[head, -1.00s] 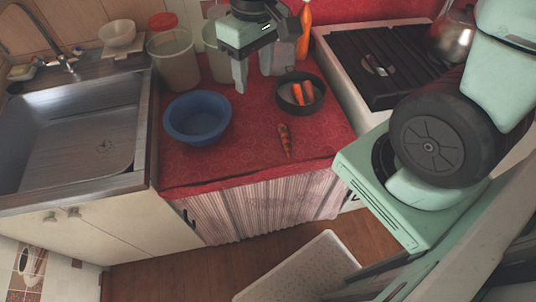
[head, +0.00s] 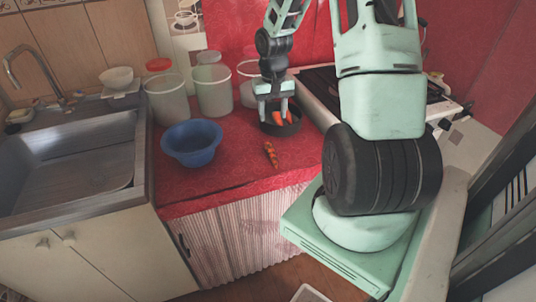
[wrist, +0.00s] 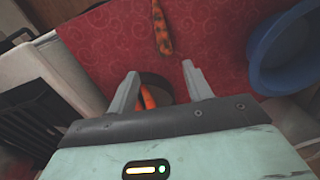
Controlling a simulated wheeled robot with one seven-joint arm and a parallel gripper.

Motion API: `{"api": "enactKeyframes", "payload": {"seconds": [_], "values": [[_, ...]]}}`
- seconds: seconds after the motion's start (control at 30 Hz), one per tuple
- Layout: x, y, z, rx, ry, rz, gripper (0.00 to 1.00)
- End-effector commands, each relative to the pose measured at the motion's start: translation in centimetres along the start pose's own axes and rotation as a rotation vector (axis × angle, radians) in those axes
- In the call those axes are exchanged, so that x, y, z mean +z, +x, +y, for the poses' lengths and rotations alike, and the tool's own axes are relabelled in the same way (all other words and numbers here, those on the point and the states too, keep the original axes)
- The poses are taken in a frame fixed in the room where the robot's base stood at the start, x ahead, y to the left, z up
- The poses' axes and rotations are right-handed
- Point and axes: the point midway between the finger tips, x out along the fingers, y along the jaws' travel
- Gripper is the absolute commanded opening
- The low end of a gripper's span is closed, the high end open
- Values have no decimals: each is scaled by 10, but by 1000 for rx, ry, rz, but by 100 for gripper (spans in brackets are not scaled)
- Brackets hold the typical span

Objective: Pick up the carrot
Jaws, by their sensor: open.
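A whole carrot (head: 271,154) lies on the red cloth in front of the dark pan. It also shows at the top of the wrist view (wrist: 161,30), beyond my fingertips. The round dark pan (head: 296,129) holds orange carrot pieces (head: 283,117). My gripper (head: 273,116) is open and points down over the pan. In the wrist view, the pan and some orange (wrist: 147,97) show between the two spread fingers (wrist: 160,69), with nothing gripped. The base of the gripper hides part of the pan there.
A blue bowl (head: 192,143) stands left of the carrot. Clear containers (head: 167,98) stand along the back. The sink (head: 80,160) is at the left and the stove (head: 318,98) at the right. Red cloth around the carrot is free.

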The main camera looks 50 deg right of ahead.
Motion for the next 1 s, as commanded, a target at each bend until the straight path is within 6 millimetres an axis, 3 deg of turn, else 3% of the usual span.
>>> {"api": "enactKeyframes", "payload": {"seconds": [0.3,0.63,0.83,1.0], "values": [[2,65,-2,-1,-2,-5,50],[2,92,-3,0,-4,-3,50],[6,121,-7,0,-3,-4,50],[5,135,-7,0,-3,0,50]]}}
